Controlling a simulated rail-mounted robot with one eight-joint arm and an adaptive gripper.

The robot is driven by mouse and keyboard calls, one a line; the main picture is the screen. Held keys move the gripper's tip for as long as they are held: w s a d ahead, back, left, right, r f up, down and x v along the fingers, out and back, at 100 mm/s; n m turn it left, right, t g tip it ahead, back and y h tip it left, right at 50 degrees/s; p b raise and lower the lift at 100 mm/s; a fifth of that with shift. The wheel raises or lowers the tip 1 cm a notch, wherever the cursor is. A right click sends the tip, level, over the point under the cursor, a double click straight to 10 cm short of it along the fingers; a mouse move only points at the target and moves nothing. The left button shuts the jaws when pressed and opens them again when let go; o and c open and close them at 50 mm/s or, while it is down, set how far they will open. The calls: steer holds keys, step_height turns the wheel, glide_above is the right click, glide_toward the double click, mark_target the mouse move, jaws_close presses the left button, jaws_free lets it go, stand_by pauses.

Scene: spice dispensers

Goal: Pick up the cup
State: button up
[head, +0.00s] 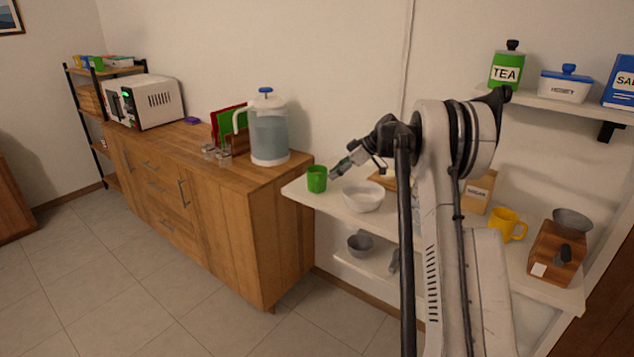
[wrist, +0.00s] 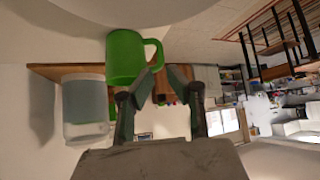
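A green cup (head: 317,179) stands upright at the left end of the white shelf (head: 290,190). In the wrist view, the cup (wrist: 124,58) shows large, with its handle toward the right. My gripper (head: 338,170) is just right of the cup in the head view. In the wrist view, my gripper (wrist: 163,84) has its two fingers apart with nothing held between them. The left fingertip overlaps the handle's lower edge in the picture; I cannot tell whether they touch. A yellow mug (head: 504,224) stands farther right on the shelf.
A white bowl (head: 363,197) sits close right of the cup. A clear drink dispenser (head: 269,138) stands on the wooden cabinet (head: 275,225) at left. A wooden grinder (head: 556,254) and grey bowl (head: 572,222) are at right. A grey bowl (head: 360,244) is on the lower shelf.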

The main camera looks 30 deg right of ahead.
mark_target(317, 182)
steer(key=x, duration=0.8)
steer(key=shift+a+f, duration=0.15)
steer(key=shift+f, duration=0.2)
steer(key=shift+c, duration=0.5)
jaws_close()
steer(key=shift+r, duration=0.2)
